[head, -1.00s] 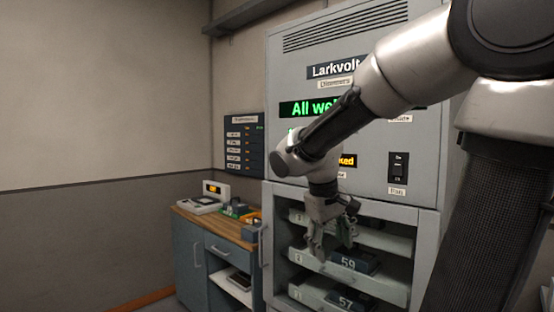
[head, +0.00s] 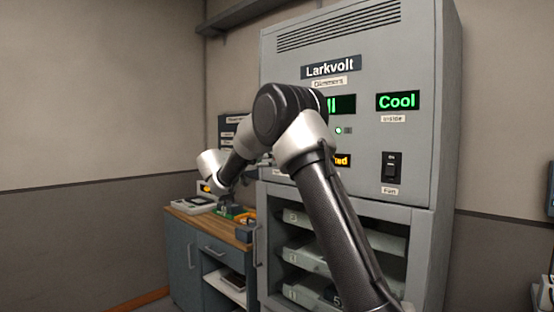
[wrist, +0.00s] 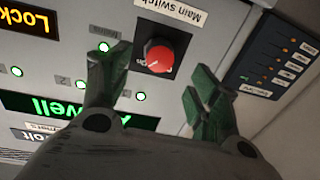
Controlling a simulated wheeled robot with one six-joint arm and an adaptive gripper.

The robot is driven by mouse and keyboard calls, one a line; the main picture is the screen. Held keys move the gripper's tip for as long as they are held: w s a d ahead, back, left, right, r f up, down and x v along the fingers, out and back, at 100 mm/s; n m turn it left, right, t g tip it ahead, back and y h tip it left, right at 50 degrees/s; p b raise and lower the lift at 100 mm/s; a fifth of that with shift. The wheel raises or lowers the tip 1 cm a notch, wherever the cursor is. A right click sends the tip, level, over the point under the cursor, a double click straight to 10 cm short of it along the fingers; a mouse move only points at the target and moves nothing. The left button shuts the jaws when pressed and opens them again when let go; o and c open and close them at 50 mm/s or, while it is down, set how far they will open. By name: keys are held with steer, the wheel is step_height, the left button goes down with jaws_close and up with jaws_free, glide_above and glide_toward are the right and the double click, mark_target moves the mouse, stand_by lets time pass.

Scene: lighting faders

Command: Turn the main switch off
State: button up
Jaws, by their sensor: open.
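The main switch (wrist: 160,57) is a round red knob on a black square plate, seen upside down in the wrist view under a label (wrist: 172,12) reading "Main switch". A small "On" mark is beside the knob. My gripper (wrist: 152,68) is open, with one green-grey finger on each side of the knob in the picture. The fingers appear apart from the knob; their distance from the panel is hard to judge. In the head view my own arm hides the switch and most of the gripper.
The grey dimmer cabinet (head: 285,70) has a "Cool" display (head: 397,101) and a fan switch (head: 391,167). Open shelves with dimmer modules lie below. A dark labelled panel (wrist: 272,50) is beside the cabinet. A wooden-topped bench (head: 212,228) stands at the left.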

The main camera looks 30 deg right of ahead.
steer(key=x, duration=0.7)
steer(key=shift+d, duration=0.25)
steer(key=shift+c, duration=0.4)
steer(key=c, duration=0.9)
